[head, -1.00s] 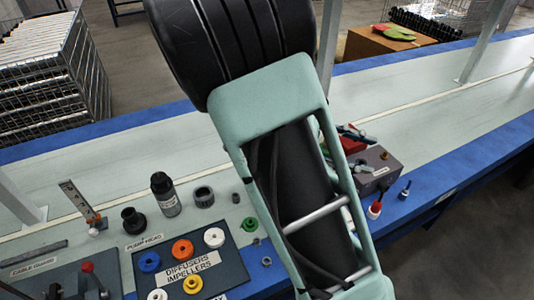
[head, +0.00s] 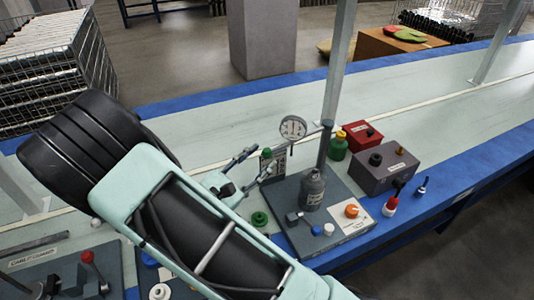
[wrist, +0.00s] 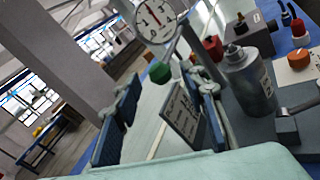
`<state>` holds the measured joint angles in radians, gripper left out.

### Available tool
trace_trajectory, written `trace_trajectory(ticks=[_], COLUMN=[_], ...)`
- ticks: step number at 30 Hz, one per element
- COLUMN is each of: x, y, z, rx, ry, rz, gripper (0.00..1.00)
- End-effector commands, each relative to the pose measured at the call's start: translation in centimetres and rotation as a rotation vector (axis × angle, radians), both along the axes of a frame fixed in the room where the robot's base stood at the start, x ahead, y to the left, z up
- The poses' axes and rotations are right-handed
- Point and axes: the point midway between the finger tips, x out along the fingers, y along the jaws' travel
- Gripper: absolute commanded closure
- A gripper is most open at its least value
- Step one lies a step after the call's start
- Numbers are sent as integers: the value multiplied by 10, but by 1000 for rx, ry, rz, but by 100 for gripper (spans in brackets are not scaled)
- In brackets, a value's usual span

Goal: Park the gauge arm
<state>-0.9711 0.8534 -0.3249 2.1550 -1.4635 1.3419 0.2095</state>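The gauge arm reaches left from the top of a grey post (head: 323,150) and carries a round white dial gauge (head: 293,127). The dial also shows at the top of the wrist view (wrist: 156,18). The post stands on a dark base plate (head: 290,236) with a grey cylinder (head: 313,188). My gripper (head: 266,158) is left of the post and below the dial in the head view, apart from the dial. Its two fingers are spread with a gap between them, seen in the wrist view (wrist: 168,92). A small dark labelled plate (wrist: 183,114) appears between or behind the fingers; its depth is unclear.
Right of the post are a green container (head: 338,148), a red box (head: 363,134) and a grey box (head: 385,170). An orange knob (head: 351,210) sits on a white label on the plate. The bench behind is clear. A frame upright (head: 340,65) rises behind.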

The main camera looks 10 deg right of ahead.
Motion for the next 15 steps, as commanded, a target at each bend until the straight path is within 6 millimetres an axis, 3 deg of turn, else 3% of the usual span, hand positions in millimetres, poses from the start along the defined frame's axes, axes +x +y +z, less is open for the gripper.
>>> trace_trajectory(ticks=[6, 15], x=[18, 24], y=[-24, -29], z=[0, 0], rx=[0, 0], ry=[-1, -1], rz=[-3, -1], gripper=[61, 61])
